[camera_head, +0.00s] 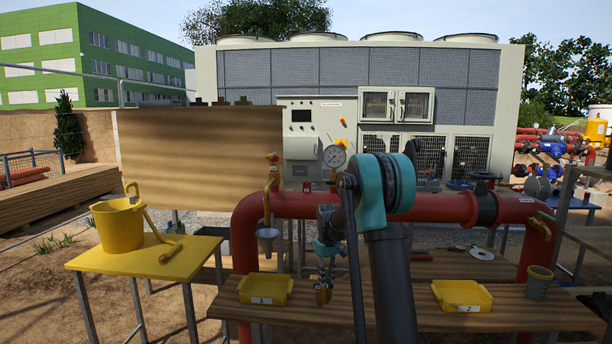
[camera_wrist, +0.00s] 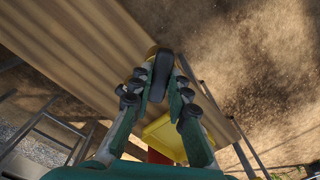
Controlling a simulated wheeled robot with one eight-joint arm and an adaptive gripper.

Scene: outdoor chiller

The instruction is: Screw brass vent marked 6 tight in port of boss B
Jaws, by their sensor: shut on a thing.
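My gripper (camera_head: 325,277) points down over the front wooden bench, just right of the left yellow tray. It is shut on a small brass piece (camera_head: 323,295), probably the vent; no number can be read on it. In the wrist view my gripper (camera_wrist: 161,82) has its fingers on both sides of a dark rounded part (camera_wrist: 161,72) with a yellowish edge behind it. The red pipe (camera_head: 310,205) runs behind my gripper, with a brass valve (camera_head: 269,180) and a pressure gauge (camera_head: 335,157) on it. I cannot make out boss B or its port; my arm hides part of the pipe.
The bench (camera_head: 400,318) holds a left yellow tray (camera_head: 265,289), a right yellow tray (camera_head: 462,295) and a small cup (camera_head: 539,283). A yellow table (camera_head: 120,262) with a bucket (camera_head: 118,225) stands at left. The bench between the right tray and my arm looks clear.

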